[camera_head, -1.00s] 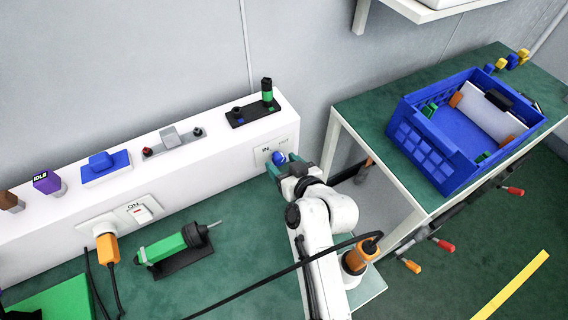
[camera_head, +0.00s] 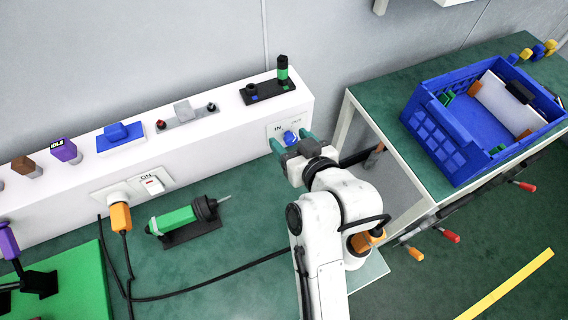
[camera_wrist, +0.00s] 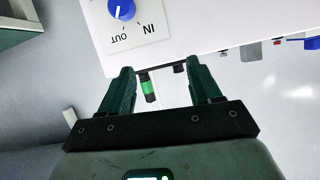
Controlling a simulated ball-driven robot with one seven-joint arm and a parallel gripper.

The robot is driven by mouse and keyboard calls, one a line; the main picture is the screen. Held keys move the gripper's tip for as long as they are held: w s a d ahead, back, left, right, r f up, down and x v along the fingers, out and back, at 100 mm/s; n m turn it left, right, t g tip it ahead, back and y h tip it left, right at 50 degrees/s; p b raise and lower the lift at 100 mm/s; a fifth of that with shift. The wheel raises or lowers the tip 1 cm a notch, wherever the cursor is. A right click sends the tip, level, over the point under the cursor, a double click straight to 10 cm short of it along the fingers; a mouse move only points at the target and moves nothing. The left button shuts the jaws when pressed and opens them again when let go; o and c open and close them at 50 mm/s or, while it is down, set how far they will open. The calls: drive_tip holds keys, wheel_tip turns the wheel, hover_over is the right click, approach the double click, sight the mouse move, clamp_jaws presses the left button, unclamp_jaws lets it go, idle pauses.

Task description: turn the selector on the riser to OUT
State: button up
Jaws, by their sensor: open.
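The selector is a round blue knob (camera_head: 290,137) on a white plate (camera_head: 273,130) at the right end of the white riser (camera_head: 215,128). The plate is marked IN on the left and OUT on the right. In the wrist view the knob (camera_wrist: 121,9) is at the top edge, partly cut off, and its white mark appears to point towards OUT. My gripper (camera_head: 292,142) is open and empty in front of the plate, its fingers spread either side of the knob in the head view. In the wrist view the gripper (camera_wrist: 160,72) is apart from the knob.
A switch (camera_head: 152,184) marked ON and an orange plug (camera_head: 120,217) are further left. A green tool (camera_head: 178,220) lies on the bench. A blue crate (camera_head: 440,150) sits on the right table.

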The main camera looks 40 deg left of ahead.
drive_tip(key=s+d+r, duration=0.3)
drive_tip(key=s+d, duration=0.1)
drive_tip(key=s, duration=0.3)
drive_tip(key=shift+r, duration=0.15)
idle(0.5)
